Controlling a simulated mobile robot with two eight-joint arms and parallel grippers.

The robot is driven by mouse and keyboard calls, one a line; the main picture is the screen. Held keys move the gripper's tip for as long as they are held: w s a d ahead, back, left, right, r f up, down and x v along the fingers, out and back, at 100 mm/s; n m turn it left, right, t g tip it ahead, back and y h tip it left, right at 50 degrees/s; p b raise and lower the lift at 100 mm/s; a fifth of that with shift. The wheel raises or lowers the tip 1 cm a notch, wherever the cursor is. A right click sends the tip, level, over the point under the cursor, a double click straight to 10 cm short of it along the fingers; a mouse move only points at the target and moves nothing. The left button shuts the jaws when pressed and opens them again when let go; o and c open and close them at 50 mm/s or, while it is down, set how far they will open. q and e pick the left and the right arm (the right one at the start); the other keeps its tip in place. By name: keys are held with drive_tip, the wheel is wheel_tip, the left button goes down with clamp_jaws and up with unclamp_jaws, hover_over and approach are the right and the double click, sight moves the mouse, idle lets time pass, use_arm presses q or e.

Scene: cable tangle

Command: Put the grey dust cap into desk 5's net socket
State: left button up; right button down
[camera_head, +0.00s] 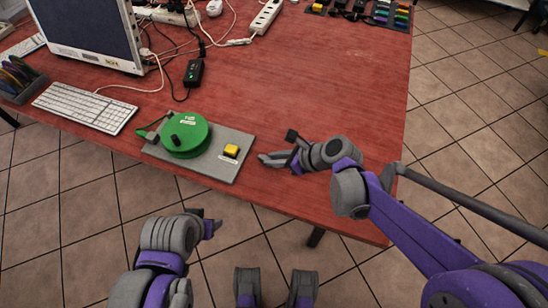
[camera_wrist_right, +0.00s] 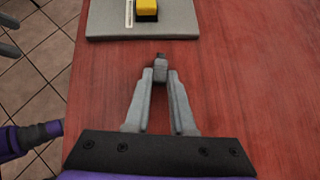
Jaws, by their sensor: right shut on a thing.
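My right gripper (camera_head: 263,158) is over the red desk, just right of the grey board. In the right wrist view my right gripper (camera_wrist_right: 160,74) is shut on a small grey piece, the grey dust cap (camera_wrist_right: 160,61), held at its fingertips. The cap is too small to make out in the head view. My left gripper (camera_head: 212,227) is low in front of the desk edge, over the floor; its jaws are not clear. I cannot make out desk 5's net socket in either view.
The grey board (camera_head: 228,168) carries a green round reel (camera_head: 188,138) and a yellow block (camera_head: 231,151). A keyboard (camera_head: 85,107), a monitor (camera_head: 90,30), a black box (camera_head: 194,72) and a white power strip (camera_head: 265,17) with cables stand behind.

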wheel_tip(320, 180, up, 7)
drive_tip(key=p, duration=0.5)
idle(0.5)
drive_tip(key=c, duration=1.4)
unclamp_jaws()
clamp_jaws()
